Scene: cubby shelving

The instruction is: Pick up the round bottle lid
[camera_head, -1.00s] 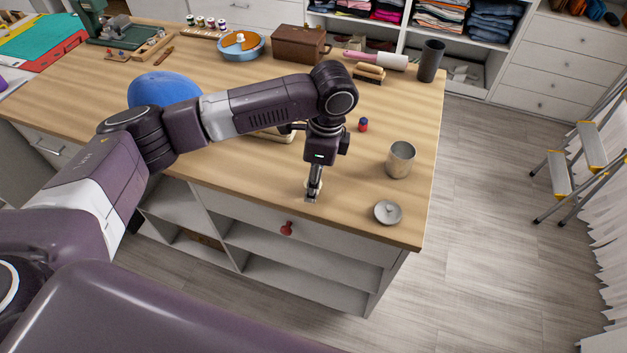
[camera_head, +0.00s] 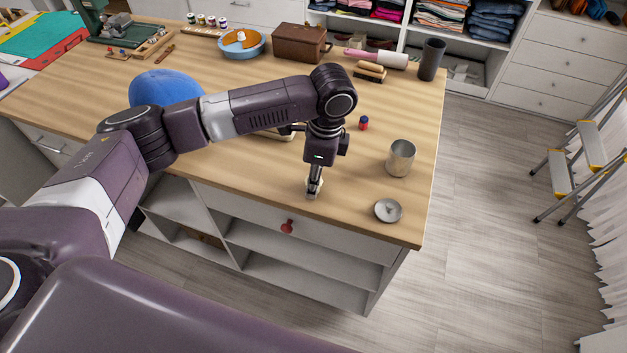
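A round grey lid with a small knob (camera_head: 388,210) lies flat on the wooden worktop near its front right corner. My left gripper (camera_head: 312,193) points down close to the worktop's front edge, to the left of the lid and apart from it. A small pale patch shows at its fingertips; I cannot tell whether it is part of the fingers or a small object. Its fingers are too small in view to tell open from shut. An open grey metal canister (camera_head: 400,160) stands upright behind the lid. My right gripper is not in view.
A small red and blue item (camera_head: 363,123) stands behind the gripper. A blue rounded object (camera_head: 165,89) is partly hidden by my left arm. A brush (camera_head: 369,72), a dark cylinder (camera_head: 431,60) and a brown box (camera_head: 300,43) stand farther back. A red knob (camera_head: 287,226) sticks out below the front edge.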

